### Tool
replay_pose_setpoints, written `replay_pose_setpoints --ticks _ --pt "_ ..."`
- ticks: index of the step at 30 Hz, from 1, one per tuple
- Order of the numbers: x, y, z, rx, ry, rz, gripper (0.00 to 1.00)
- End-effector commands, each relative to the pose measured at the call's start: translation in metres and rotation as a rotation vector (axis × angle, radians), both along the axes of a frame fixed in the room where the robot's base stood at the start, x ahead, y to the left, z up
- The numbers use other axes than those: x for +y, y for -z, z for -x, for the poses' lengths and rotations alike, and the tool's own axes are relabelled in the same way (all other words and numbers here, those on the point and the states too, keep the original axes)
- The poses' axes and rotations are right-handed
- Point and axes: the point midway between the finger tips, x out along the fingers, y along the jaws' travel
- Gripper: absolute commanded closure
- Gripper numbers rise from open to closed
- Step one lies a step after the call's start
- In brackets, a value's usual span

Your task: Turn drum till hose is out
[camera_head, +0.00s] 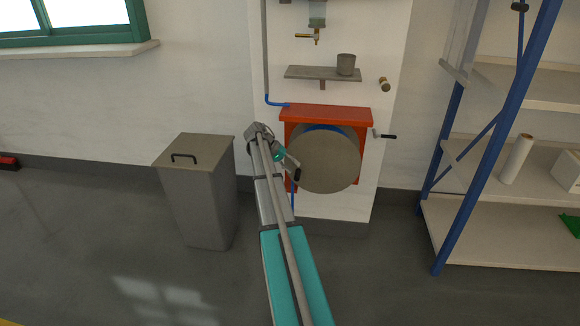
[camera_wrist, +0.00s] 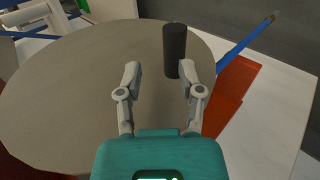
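The hose drum shows as a large round grey disc (camera_head: 325,165) in a red wall bracket (camera_head: 325,112); the disc fills much of the wrist view (camera_wrist: 80,85). A black cylindrical handle (camera_wrist: 175,45) stands up from the disc near its rim. It also shows in the head view (camera_head: 297,175), at the disc's left edge. Blue hose (camera_head: 326,128) shows above the disc, and a blue length (camera_head: 292,198) hangs below the bracket. My gripper (camera_wrist: 162,78) is open. The handle stands just beyond the fingertips, closer to the right one; contact cannot be told.
A lidded grey bin (camera_head: 200,195) stands left of my arm. A small crank with a black grip (camera_head: 387,136) sticks out right of the bracket. A shelf (camera_head: 322,73) with a grey cup (camera_head: 346,65) is above. A blue-framed rack (camera_head: 490,150) stands at the right.

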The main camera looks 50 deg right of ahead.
Motion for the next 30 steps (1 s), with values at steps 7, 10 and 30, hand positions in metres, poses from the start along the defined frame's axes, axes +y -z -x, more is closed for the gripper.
replay_pose_setpoints --ticks 7,10,30 --pt "0.0 0.0 0.001 0.0 0.001 0.001 0.32" --pt "0.0 0.0 0.001 0.001 0.001 0.002 0.36" --pt "0.045 -0.063 -0.017 -0.134 -0.073 0.004 1.0"
